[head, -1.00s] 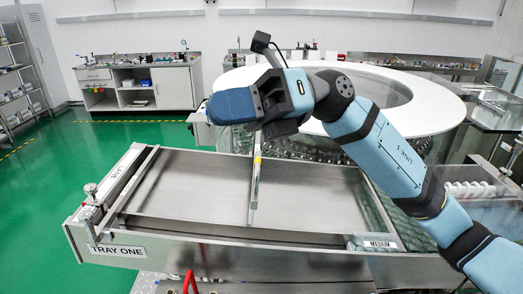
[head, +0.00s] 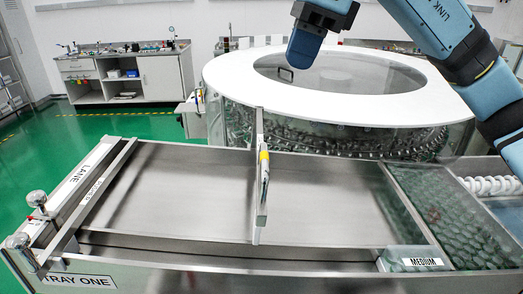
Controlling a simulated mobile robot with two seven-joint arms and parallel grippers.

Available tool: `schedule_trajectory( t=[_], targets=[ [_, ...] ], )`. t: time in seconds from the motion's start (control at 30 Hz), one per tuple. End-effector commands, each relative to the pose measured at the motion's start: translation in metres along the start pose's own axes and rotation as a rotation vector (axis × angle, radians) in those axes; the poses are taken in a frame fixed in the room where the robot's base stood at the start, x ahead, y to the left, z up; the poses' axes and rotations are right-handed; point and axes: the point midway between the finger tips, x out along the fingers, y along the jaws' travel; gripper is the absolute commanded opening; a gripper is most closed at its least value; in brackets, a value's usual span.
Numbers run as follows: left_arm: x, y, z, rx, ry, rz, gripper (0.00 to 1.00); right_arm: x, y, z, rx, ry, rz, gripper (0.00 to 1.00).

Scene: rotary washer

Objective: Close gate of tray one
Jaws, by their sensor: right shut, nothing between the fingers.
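Tray one (head: 80,281) is a shallow metal tray across the front, with its name on the front left wall. A thin upright metal plate (head: 262,180) with a yellow mark, which looks like the gate, stands across the middle of the tray floor from back to front. Bare tray floor shows on both sides of it. My left gripper is out of view.
The round washer (head: 230,80) with many vials stands behind the tray. A bar (head: 95,190) and a rail marked LANE (head: 75,185) with round knobs line the tray's left side. Vials (head: 450,215) and a MEDIUM label (head: 422,262) are at the right.

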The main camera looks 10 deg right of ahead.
Motion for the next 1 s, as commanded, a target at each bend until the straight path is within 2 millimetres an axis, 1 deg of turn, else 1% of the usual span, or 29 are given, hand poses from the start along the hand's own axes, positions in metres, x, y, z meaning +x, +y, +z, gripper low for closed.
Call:
schedule_trajectory(
  t=[0.03,0.07,0.17,0.27,0.37,0.7,0.9,1.0],
  targets=[
    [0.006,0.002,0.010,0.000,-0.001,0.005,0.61,0.010,0.001,-0.004,-0.001,-0.001,-0.002,0.00],
    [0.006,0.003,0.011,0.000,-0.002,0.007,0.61,0.011,0.001,-0.004,-0.001,-0.001,-0.002,0.00],
    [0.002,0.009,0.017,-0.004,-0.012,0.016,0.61,0.015,0.000,-0.004,-0.001,-0.001,-0.001,0.00],
    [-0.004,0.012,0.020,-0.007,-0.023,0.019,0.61,0.022,0.001,-0.003,-0.001,-0.001,0.001,0.00],
    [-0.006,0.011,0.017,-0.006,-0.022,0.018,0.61,0.038,0.001,-0.004,-0.001,0.001,0.003,0.00],
    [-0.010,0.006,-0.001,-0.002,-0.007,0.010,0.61,0.110,0.001,-0.003,-0.001,0.000,0.003,0.00],
    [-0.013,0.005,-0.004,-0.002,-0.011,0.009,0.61,0.139,0.001,-0.003,-0.001,-0.002,0.002,0.00],
    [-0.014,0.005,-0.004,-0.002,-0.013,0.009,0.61,0.146,0.001,-0.003,-0.001,-0.002,0.001,0.00]
  ],
)
